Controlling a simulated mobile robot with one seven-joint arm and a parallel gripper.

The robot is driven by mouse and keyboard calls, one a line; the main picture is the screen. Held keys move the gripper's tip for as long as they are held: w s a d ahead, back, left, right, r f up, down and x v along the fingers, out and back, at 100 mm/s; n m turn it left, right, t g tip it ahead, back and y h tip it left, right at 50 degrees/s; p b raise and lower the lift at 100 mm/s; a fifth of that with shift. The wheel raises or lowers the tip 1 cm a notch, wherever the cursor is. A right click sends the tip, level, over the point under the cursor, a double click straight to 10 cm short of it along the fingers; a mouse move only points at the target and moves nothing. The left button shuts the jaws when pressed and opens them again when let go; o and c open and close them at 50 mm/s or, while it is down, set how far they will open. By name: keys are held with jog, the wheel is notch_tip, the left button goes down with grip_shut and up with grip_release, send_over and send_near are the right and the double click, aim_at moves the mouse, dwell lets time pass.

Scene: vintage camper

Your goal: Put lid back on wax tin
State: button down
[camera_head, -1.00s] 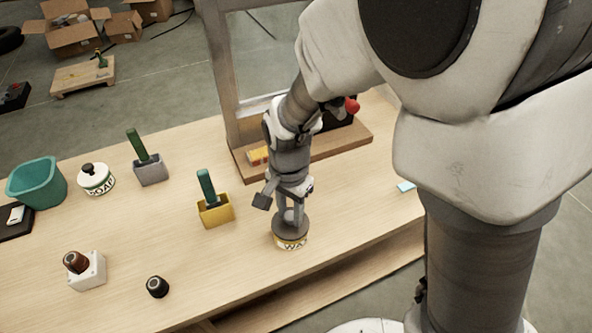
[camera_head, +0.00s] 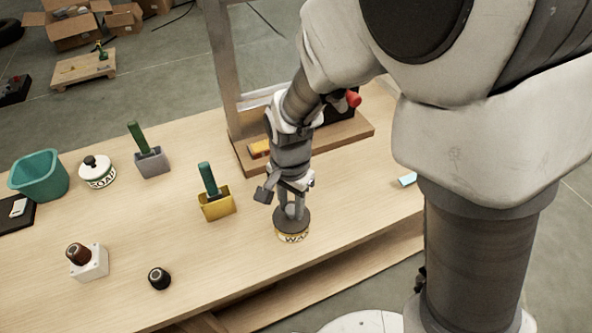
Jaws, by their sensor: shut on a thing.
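The wax tin (camera_head: 293,238) is a short round tin with a pale label reading "WAX", standing on the wooden table near its front edge. The dark round lid (camera_head: 283,224) is over the top of the tin and looks level. My gripper (camera_head: 292,211) points down from above and is shut on the lid at its middle. The gripper hides the lid's centre and part of its far rim. Whether the lid is fully seated on the tin cannot be told from this view.
A yellow holder (camera_head: 217,208) with a green-handled tool stands left of the tin. A wooden frame (camera_head: 240,150) stands behind my arm. The table's front edge is close.

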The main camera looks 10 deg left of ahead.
jog(key=shift+c, duration=2.4)
grip_release()
jog(key=shift+o, duration=0.3)
jog(key=o, duration=0.4)
jog(key=shift+r+p, duration=3.1)
jog(key=shift+r, duration=0.45)
jog(key=shift+c, duration=0.2)
